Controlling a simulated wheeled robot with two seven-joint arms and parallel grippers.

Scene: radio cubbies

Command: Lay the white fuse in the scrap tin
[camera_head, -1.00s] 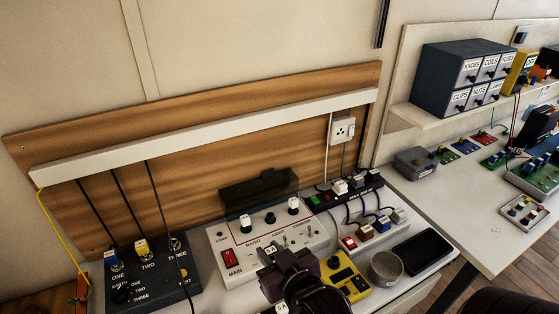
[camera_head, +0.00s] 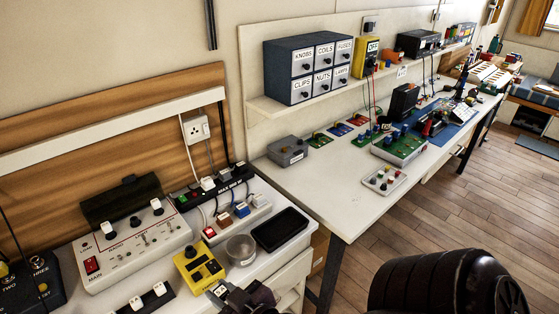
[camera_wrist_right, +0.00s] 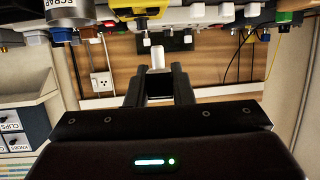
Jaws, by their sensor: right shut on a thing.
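My right gripper (camera_head: 240,297) is at the bottom of the head view, over the front of the bench near the yellow meter. In the right wrist view the gripper (camera_wrist_right: 158,82) is shut on the white fuse (camera_wrist_right: 157,55), which sticks out beyond the fingertips. I cannot clearly make out the fuse in the head view. The scrap tin (camera_head: 241,250) is a round grey tin just beyond my right gripper; the two are apart. Its SCRAP label shows on the tin in the right wrist view (camera_wrist_right: 60,14). My left gripper is not in view.
The yellow meter (camera_head: 198,268) stands left of the tin, and a black phone-like slab (camera_head: 280,229) lies right of it. A black block with white fuses (camera_head: 148,299) is at the lower left. The right-hand table has clear space.

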